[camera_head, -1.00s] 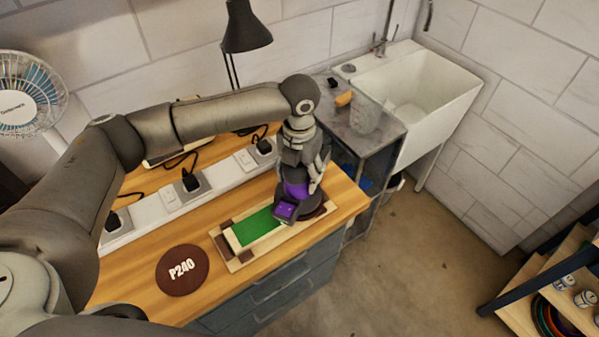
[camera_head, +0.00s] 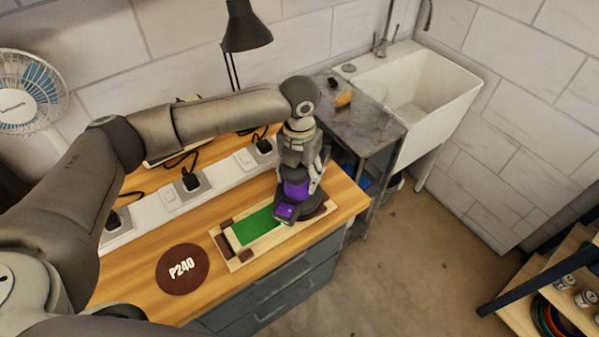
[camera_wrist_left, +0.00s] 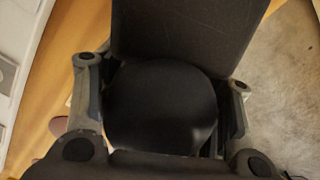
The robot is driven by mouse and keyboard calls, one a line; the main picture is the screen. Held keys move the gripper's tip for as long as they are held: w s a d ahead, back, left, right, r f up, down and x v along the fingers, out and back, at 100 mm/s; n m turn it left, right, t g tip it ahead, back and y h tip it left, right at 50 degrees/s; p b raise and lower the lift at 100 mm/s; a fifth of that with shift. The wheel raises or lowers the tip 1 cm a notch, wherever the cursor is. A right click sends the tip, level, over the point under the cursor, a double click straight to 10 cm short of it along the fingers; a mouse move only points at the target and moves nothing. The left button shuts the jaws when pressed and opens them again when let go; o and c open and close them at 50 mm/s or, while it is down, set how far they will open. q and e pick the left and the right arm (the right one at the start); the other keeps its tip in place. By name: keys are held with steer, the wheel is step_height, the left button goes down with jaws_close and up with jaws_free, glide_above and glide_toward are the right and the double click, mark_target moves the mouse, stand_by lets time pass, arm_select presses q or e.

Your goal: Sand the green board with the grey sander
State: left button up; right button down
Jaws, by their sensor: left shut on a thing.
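The green board (camera_head: 256,226) lies flat in a pale wooden frame (camera_head: 243,262) with dark brown corner blocks on the workbench. The dark grey sander with purple parts (camera_head: 286,211) is over the right end of the board and hides that end. My left gripper (camera_head: 303,180) is above the sander and shut on its body. In the left wrist view, the sander's dark rounded body (camera_wrist_left: 161,108) fills the space between the fingers. I cannot tell whether its pad touches the board. My right gripper is not in view.
A brown P240 disc (camera_head: 182,270) lies on the bench (camera_head: 130,290) left of the frame. A white power strip (camera_head: 225,178) with plugs and cables runs behind. A black lamp (camera_head: 246,30) and a fan (camera_head: 28,95) stand at the back. A white sink (camera_head: 440,90) is right.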

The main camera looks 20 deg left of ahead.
arm_select(q)
steer(key=shift+r, duration=0.1)
steer(key=shift+s+a+p, duration=0.15)
steer(key=shift+s+p, duration=0.1)
steer(key=shift+p, duration=0.15)
steer(key=shift+s+a+f+p, duration=0.1)
steer(key=shift+s+a+p, duration=0.45)
steer(key=shift+s, duration=0.15)
steer(key=shift+s+a+f+p, duration=0.1)
steer(key=shift+s+a+p, duration=0.3)
steer(key=shift+s+p, duration=0.2)
steer(key=shift+s, duration=0.1)
steer(key=shift+s+a, duration=0.15)
steer(key=shift+s+a+r+p, duration=0.25)
steer(key=shift+s+a+p, duration=0.85)
steer(key=shift+p, duration=0.3)
steer(key=shift+s+a, duration=0.15)
steer(key=shift+s, duration=0.05)
